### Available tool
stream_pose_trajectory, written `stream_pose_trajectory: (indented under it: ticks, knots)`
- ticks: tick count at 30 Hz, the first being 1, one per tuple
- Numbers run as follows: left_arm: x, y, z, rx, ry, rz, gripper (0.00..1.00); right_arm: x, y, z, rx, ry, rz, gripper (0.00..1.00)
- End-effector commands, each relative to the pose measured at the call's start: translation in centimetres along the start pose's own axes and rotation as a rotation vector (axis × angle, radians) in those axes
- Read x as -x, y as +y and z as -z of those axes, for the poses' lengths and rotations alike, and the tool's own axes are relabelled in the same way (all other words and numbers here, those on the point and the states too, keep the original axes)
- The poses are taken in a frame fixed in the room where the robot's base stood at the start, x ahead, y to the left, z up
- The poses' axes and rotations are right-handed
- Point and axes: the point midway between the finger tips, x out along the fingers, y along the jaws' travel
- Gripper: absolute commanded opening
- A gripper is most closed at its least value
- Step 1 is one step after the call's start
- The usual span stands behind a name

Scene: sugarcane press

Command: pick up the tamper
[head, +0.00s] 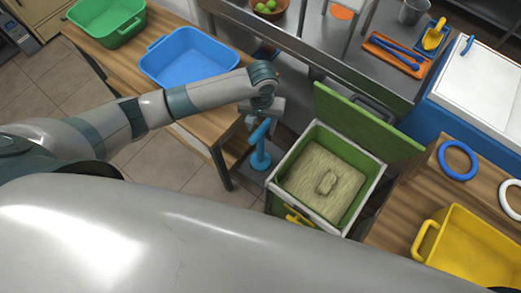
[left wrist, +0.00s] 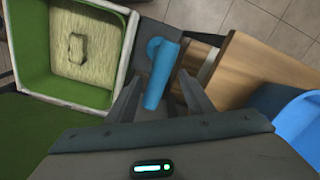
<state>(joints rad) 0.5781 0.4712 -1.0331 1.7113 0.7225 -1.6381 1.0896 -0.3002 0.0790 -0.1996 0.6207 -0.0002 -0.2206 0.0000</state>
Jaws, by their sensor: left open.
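The tamper (head: 261,150) is a blue tool with a cylindrical handle and a round foot, standing between the wooden table and the press bin. In the left wrist view the blue tamper (left wrist: 158,75) shows between the two fingers. My left gripper (head: 262,118) is above and around the top of the tamper in the head view. Its fingers (left wrist: 157,95) are open, one on each side of the handle, with gaps showing. Whether either finger touches it, I cannot tell. My right gripper is not in view.
A green-lined bin (head: 288,184) with a pale fibrous block stands right of the tamper, its green lid (head: 365,125) raised. A wooden table (head: 205,125) with a blue tub (head: 188,58) and green tub (head: 106,20) stands left. A yellow bin (head: 470,245) is at right.

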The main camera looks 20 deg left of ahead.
Motion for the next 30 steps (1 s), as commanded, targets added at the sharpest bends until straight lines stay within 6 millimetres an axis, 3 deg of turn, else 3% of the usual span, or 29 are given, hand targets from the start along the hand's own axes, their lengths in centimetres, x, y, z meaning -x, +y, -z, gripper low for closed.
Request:
stream_pose_trajectory:
  ticks: [11,24,30]
  knots:
    - [-0.2,0.0,-0.1,0.0,-0.001,0.0,0.48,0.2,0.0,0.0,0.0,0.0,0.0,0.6]
    - [-4.8,0.0,-0.6,0.0,-0.001,0.001,0.48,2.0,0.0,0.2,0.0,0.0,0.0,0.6]
    - [-5.2,0.0,-0.6,0.0,0.0,0.0,0.48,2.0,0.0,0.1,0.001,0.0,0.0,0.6]
